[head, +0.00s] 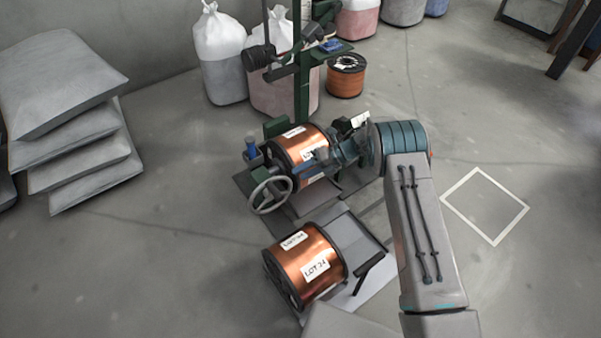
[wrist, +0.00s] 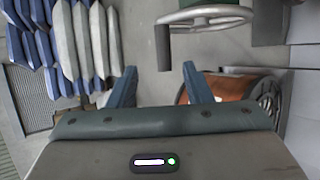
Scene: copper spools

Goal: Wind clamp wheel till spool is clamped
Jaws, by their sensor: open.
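The grey clamp wheel (head: 270,195) is on the front left of the green winding stand in the head view. In the wrist view the wheel (wrist: 205,18) is at the top, with its crank handle (wrist: 163,48) pointing down. A copper spool (head: 300,145) sits in the stand behind the wheel; whether it is clamped cannot be told. My gripper (wrist: 159,68) is open with two blue fingers. The handle's end shows between the fingertips, with a gap on each side; contact is not visible. In the head view the fingers appear in front of the spool, right of the wheel.
A second copper spool (head: 318,262), labelled LOT 24, lies at the front beside a grey plate. An orange spool (head: 346,78) and filled bags (head: 220,65) stand behind. Grey sacks (head: 70,130) are stacked at left. A white floor square (head: 485,205) on the right is empty.

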